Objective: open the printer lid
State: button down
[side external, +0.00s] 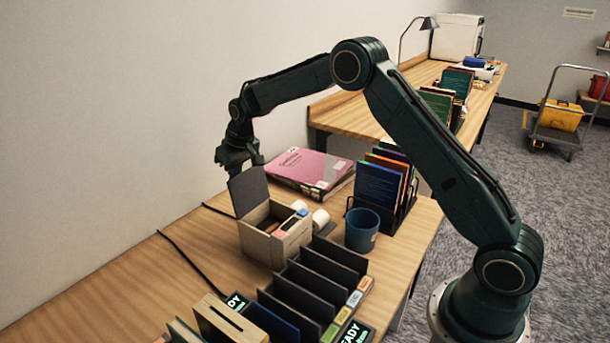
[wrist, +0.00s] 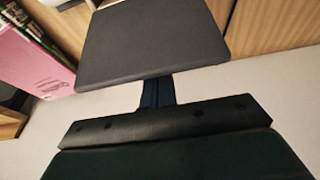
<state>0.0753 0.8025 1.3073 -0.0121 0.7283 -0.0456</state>
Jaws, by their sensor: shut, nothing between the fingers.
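The printer (side external: 276,240) is a small beige box on the wooden desk. Its dark grey lid (side external: 248,191) stands up, tilted back, and the box's interior shows. My gripper (side external: 238,164) is just behind the lid's top edge, on the wall side, with its fingers pointing down. It is shut with nothing held. In the wrist view the lid (wrist: 152,42) is a large dark plate that hides the fingertips; a dark blue part of my gripper (wrist: 157,92) reaches under it. I cannot tell whether the fingers touch the lid.
A pink book (side external: 308,171) lies behind the printer; it also shows in the wrist view (wrist: 32,62). A dark slotted rack (side external: 318,279) is in front. The desk left of the printer is mostly clear, apart from a cable.

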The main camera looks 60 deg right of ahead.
jog(key=shift+s+r, duration=0.25)
jog(key=shift+s, duration=0.3)
jog(key=shift+s+r, duration=0.25)
jog(key=shift+s, duration=0.25)
jog(key=shift+w, duration=0.1)
jog(key=shift+w+v, duration=0.2)
jog(key=shift+v, duration=1.85)
jog(key=shift+w+v, duration=0.2)
jog(key=shift+v, duration=1.8)
jog(key=shift+s+r, duration=0.1)
jog(key=shift+r, duration=0.15)
